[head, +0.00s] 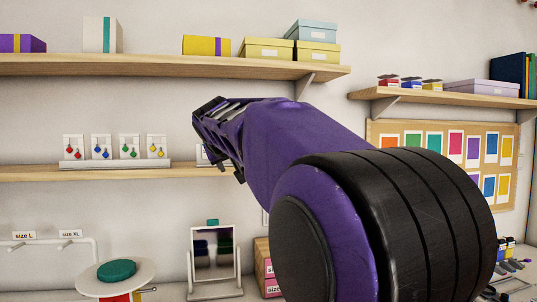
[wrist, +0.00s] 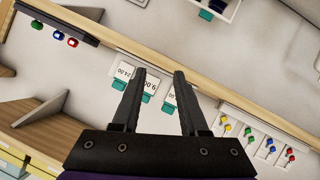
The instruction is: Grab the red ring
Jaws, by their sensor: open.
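The red ring (wrist: 73,42) shows small at the upper left of the wrist view. It sits at one end of a row on a dark bar (wrist: 55,22), beside a blue ring (wrist: 58,34) and a green ring (wrist: 37,25). My gripper (wrist: 159,72) is open and empty, its two dark fingers spread. The red ring lies well to the left of the fingertips and apart from them. In the head view my gripper (head: 207,115) is raised in front of the middle shelf. I cannot make out the red ring there; my arm covers part of that shelf.
Price tags on teal bases (wrist: 147,98) show around the fingers. Earring cards (head: 100,148) stand on the middle shelf (head: 100,173), left of my gripper. An upper shelf (head: 160,66) bears boxes. A mirror (head: 214,255) and round stand (head: 90,288) are below.

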